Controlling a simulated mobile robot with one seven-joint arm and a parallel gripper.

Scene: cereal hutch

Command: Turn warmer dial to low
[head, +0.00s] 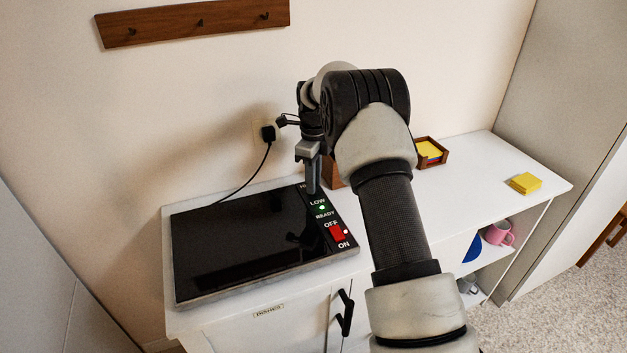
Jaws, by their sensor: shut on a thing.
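The warmer (225,245) is a flat black glass plate on the white cabinet's top. Its control strip (325,212) runs along the right side, with the printed words LOW, READY, OFF and ON. A green light (322,208) glows by READY. My gripper (313,188) points down at the far end of the strip, shut on the dial there. The dial is hidden behind the fingers, so its pointer direction cannot be told.
A black plug (268,133) with a cord sits in the wall outlet behind the warmer. A wooden note tray (431,152) and a yellow note pad (525,183) are on the right of the top. A pink mug (499,233) stands on a shelf below. The front right top is clear.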

